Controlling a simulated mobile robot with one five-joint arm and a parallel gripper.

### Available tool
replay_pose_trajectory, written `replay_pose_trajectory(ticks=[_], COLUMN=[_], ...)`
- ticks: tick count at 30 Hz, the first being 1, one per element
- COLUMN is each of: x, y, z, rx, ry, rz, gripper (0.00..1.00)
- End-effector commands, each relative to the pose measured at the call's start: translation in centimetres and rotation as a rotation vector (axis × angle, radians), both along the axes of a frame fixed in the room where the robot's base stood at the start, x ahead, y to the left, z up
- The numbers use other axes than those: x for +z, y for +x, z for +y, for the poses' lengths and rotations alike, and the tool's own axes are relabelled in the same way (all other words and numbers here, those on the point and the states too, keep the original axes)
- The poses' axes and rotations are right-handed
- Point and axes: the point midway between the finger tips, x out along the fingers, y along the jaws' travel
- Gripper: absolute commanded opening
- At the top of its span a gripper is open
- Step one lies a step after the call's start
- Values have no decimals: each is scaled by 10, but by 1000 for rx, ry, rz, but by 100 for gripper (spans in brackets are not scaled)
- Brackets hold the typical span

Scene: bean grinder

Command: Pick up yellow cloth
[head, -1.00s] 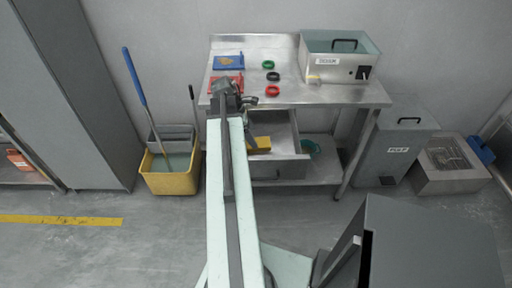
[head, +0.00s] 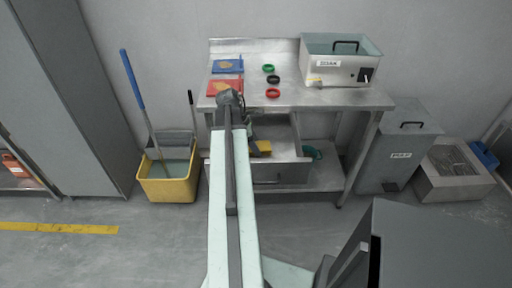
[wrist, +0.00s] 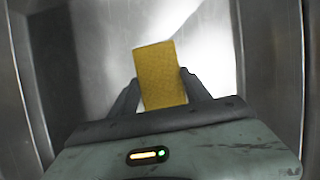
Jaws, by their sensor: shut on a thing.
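The yellow cloth (wrist: 159,70) is a flat yellow rectangle between the two dark fingers of my gripper (wrist: 160,88) in the wrist view. My gripper is shut on it, one finger at each side. Metal walls surround it, so it is in or just over the open drawer. In the head view the yellow cloth (head: 264,146) shows at the left of the open metal drawer (head: 290,150). My arm hides part of the drawer there, and my fingers are hard to make out.
The steel table (head: 340,98) above holds blue (head: 221,66) and red (head: 219,88) boards, several coloured rings and a metal box (head: 341,62). A yellow mop bucket (head: 168,186) stands left. A grey bin (head: 398,150) stands right. A dark grey block (head: 440,245) is at front right.

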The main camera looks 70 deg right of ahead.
Motion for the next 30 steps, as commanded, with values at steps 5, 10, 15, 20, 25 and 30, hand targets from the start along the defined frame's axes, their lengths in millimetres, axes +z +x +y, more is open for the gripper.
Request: replay_pose_trajectory(ticks=[5, 10, 15, 20, 25, 30], x=[14, 46, 83, 102, 101, 100], y=[0, 1, 1, 1, 1, 1], z=[0, 0, 0, 0, 0, 0], rx=[0, 1, 1, 1, 2, 2], ry=[0, 0, 0, 0, 0, 0], rz=[0, 0, 0, 0, 0, 0], gripper=[16, 16, 16, 16, 16, 42])
